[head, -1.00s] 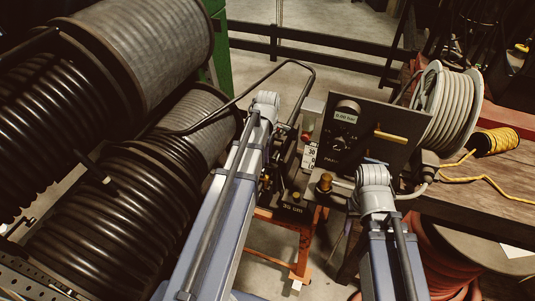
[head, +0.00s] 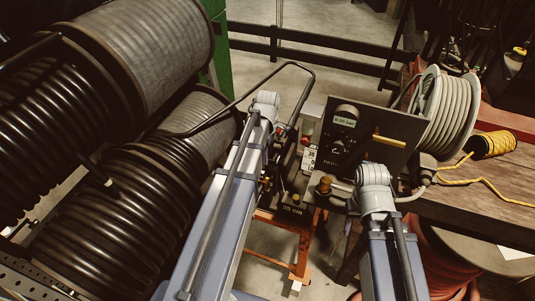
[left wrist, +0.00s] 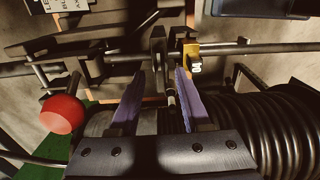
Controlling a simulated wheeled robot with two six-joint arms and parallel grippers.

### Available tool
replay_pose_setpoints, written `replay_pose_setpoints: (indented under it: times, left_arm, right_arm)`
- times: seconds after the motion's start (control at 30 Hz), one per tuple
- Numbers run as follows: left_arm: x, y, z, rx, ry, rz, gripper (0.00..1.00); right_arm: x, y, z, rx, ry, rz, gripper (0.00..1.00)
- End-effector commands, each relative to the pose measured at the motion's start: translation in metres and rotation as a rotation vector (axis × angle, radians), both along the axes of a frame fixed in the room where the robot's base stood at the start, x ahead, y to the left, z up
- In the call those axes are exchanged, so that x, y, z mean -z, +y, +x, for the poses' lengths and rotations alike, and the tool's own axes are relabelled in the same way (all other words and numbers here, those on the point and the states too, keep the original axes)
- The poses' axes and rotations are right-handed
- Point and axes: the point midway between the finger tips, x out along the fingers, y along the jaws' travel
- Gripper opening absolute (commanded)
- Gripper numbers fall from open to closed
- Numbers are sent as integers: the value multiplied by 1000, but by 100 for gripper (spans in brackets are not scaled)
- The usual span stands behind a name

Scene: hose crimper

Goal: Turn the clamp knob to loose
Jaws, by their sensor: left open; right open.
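The crimper's black panel (head: 372,150) carries a lit display (head: 345,122), a round dial (head: 338,146) and a yellow handle (head: 389,141). A brass-coloured knob (head: 324,184) sits low in front of it. I cannot tell which part is the clamp knob. I cannot tell whether the fingers touch anything. My right gripper's fingers are not visible.
Large black hose reels (head: 110,215) fill the left. A grey hose reel (head: 455,112) and a yellow cord spool (head: 492,145) stand on the wooden bench (head: 480,195) at right. A red ball (left wrist: 62,113) sits left of my left fingers. A bent black bar (head: 295,66) arches behind.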

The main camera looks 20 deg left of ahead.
Motion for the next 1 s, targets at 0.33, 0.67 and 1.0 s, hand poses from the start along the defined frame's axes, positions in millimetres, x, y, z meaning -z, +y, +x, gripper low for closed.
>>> replay_pose_setpoints:
  times: [0.33, 0.67, 1.0]
  left_arm:
    - [-52, 0, 0, 0, 0, 0, 48]
    - [-65, 0, 0, 0, 0, 0, 48]
    - [-64, 0, 0, 0, 0, 0, 48]
  right_arm:
    - [-52, 0, 0, 0, 0, 0, 50]
    - [-65, 0, 0, 0, 0, 0, 50]
    - [-64, 0, 0, 0, 0, 0, 50]
